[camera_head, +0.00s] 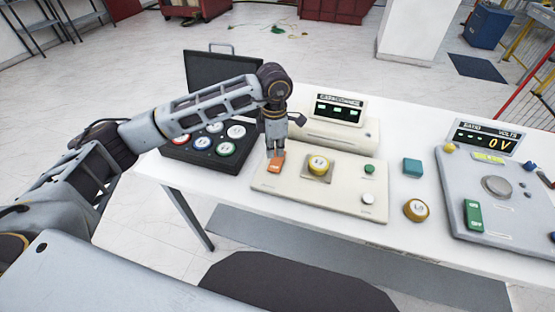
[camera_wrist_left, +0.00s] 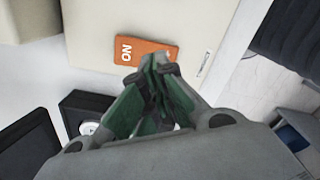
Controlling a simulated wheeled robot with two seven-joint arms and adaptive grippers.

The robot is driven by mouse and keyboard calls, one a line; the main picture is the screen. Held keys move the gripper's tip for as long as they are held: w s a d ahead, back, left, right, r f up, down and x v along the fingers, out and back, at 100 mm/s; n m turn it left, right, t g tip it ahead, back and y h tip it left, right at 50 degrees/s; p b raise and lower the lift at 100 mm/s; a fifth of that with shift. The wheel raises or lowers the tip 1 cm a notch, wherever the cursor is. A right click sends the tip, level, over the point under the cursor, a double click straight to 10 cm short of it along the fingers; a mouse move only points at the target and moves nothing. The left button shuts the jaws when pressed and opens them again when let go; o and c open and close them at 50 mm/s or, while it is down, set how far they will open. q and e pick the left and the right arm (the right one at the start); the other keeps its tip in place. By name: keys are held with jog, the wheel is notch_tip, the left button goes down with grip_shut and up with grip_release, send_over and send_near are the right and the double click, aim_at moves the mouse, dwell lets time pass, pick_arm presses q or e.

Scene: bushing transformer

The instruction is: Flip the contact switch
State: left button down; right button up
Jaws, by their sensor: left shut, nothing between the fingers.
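The contact switch is an orange rocker (camera_head: 276,161) on the left part of the cream capacitance meter panel (camera_head: 330,201). In the left wrist view the orange switch (camera_wrist_left: 138,50) shows the word ON at its left end. My left gripper (camera_head: 275,150) points down at the far end of the switch in the head view. Its fingertips (camera_wrist_left: 158,64) are shut and empty, overlapping the lower right edge of the switch in the wrist view. I cannot tell whether they touch it. My right gripper is not in view.
A black case (camera_head: 176,150) with several round coloured weights stands left of the panel. A teal block (camera_head: 413,167), a loose yellow-topped piece (camera_head: 416,210) and a grey voltmeter panel (camera_head: 471,184) are to the right.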

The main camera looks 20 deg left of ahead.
pick_arm(q)
jog(key=shift+r+p, duration=0.4)
jog(key=shift+r, duration=0.8)
